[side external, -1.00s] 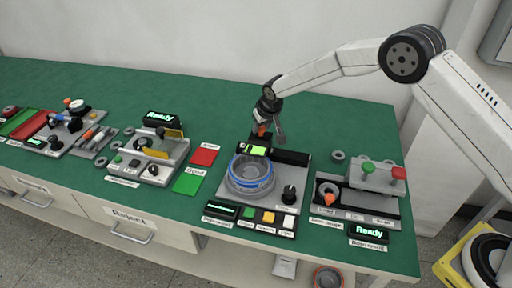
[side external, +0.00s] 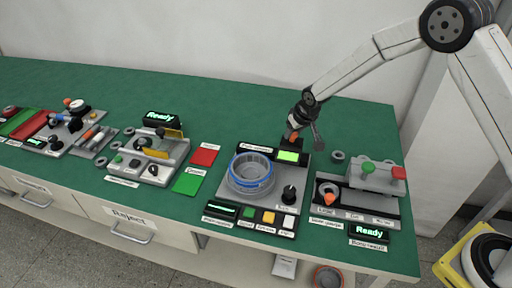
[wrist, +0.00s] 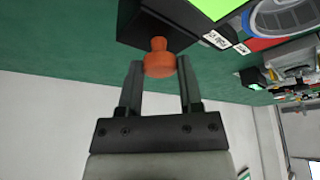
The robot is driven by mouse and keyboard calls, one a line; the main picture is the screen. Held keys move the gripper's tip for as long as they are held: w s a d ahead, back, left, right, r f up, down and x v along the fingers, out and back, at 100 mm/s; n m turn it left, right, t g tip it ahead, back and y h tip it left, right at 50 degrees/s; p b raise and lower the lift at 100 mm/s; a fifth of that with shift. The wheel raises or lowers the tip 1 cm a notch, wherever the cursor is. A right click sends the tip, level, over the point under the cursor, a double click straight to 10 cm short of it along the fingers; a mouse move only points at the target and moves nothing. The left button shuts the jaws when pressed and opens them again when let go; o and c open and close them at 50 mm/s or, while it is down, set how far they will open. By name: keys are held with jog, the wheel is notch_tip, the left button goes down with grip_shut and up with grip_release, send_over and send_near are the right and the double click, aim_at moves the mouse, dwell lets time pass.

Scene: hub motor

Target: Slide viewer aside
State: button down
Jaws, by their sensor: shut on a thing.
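The viewer (side external: 289,157) is a dark block with a bright green screen. It sits at the right end of the dark rail (side external: 262,148) behind the round blue-rimmed housing (side external: 251,173), clear of the housing. An orange knob (wrist: 159,58) stands on the viewer's dark body. My gripper (side external: 293,137) is at the knob at the viewer's rear. In the wrist view, the two fingers (wrist: 160,70) are on either side of the knob, shut on it. The viewer's green screen also shows in the wrist view (wrist: 215,8).
A black knob (side external: 289,193) and colored buttons (side external: 268,217) are in front of the rail. A grey fixture with green and red knobs (side external: 370,178) stands to the right. Red (side external: 204,156) and green (side external: 187,183) pads lie to the left.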

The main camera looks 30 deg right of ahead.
jog(key=shift+s+d, duration=0.5)
jog(key=shift+d, duration=0.05)
jog(key=shift+c, duration=1.4)
grip_release()
jog(key=shift+s, duration=0.1)
jog(key=shift+s+r, duration=0.2)
jog(key=shift+r, duration=0.5)
jog(key=v, duration=0.6)
jog(key=shift+s+r, duration=0.1)
jog(key=shift+s, duration=0.1)
